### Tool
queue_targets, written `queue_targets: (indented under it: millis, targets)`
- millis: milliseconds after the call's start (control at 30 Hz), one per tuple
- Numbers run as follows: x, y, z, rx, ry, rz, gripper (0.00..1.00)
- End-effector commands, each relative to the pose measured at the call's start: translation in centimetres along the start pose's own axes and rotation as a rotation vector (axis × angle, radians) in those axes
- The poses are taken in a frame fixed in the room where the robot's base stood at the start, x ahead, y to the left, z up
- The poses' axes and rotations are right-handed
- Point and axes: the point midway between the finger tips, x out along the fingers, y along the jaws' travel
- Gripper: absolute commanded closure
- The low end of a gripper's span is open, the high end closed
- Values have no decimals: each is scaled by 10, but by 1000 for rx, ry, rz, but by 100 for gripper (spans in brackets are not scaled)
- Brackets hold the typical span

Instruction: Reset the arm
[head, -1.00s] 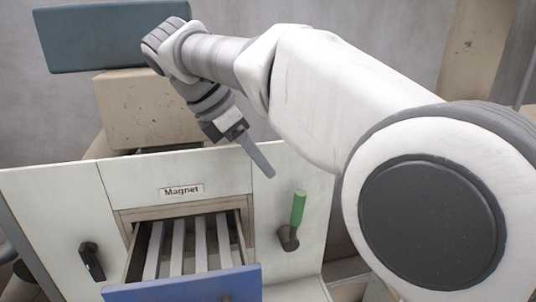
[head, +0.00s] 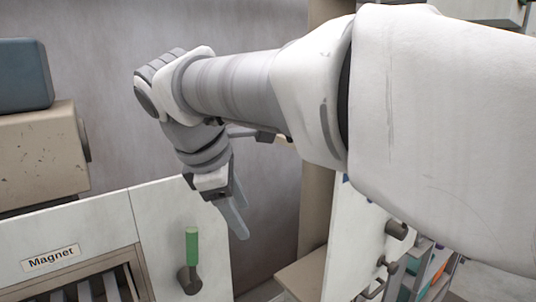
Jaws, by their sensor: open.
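My arm reaches across the head view from the right. My gripper (head: 238,222) hangs at its end, pointing down, open and with nothing seen in it. It appears in front of the right side of the white machine panel, near the green-handled lever (head: 192,250), with no clear contact. The far finger is partly hidden behind the near one. The magnet drawer (head: 100,284) is at the lower left under the "Magnet" label (head: 51,257); its front is out of the picture.
A beige block (head: 40,155) and a dark blue-grey box (head: 24,75) stand above the panel at left. A beige post (head: 318,190) and a white board with dark knobs (head: 362,235) stand at right. Shelves with coloured items (head: 432,272) are at lower right. Grey wall shows between.

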Motion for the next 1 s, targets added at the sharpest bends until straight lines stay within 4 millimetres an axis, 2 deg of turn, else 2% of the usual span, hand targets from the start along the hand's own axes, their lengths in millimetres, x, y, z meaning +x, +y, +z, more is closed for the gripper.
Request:
queue_targets:
  millis: [33, 200, 433, 600, 700, 833, 1000]
  targets:
    - [9, -11, 22, 114, 13, -5, 38]
    - [37, -49, 76, 507, 75, -28, 38]
    - [78, -113, 128, 1067, 173, -57, 38]
    - [104, -154, 145, 1421, 247, -75, 38]
    - [114, -168, 149, 1558, 278, -82, 38]
    - [120, -177, 150, 1645, 300, -86, 38]
    - [121, -178, 150, 1661, 303, -89, 38]
